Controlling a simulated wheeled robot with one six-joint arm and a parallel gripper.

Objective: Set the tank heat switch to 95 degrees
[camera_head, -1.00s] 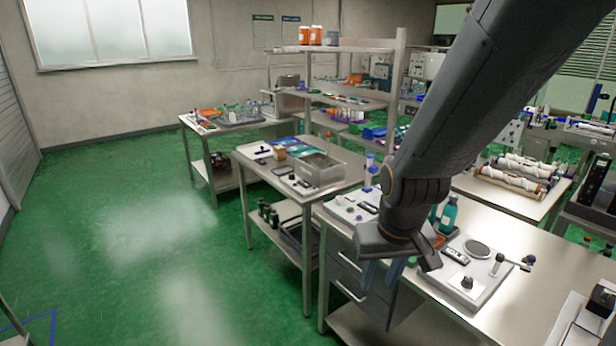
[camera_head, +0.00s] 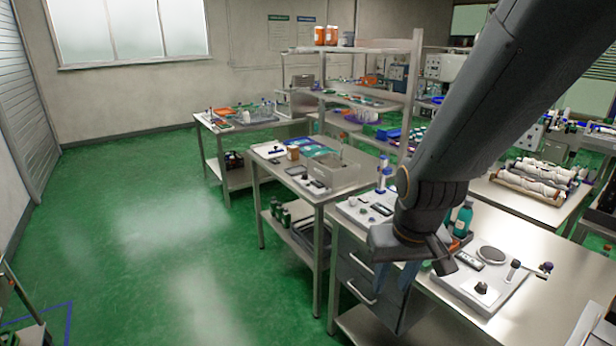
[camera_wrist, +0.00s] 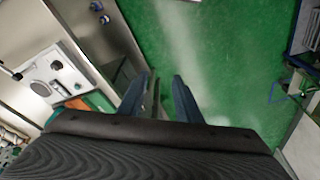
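My gripper (camera_head: 395,275) hangs beside the front edge of a steel bench, near its drawers. In the wrist view my gripper (camera_wrist: 166,88) has its two blue-grey fingers apart, with nothing between them, above the green floor. A light control plate (camera_head: 490,285) with a round disc, a dark knob and a small lever lies on the bench to the right of my gripper. A similar plate (camera_head: 365,208) with small knobs lies behind my gripper. I cannot tell which control is the tank heat switch, and no degree marks are readable.
The bench (camera_head: 545,250) also holds a teal bottle (camera_head: 463,219). Another steel table (camera_head: 265,157) stands farther back, with a shelf rack behind. Open green floor (camera_head: 150,240) lies to the left.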

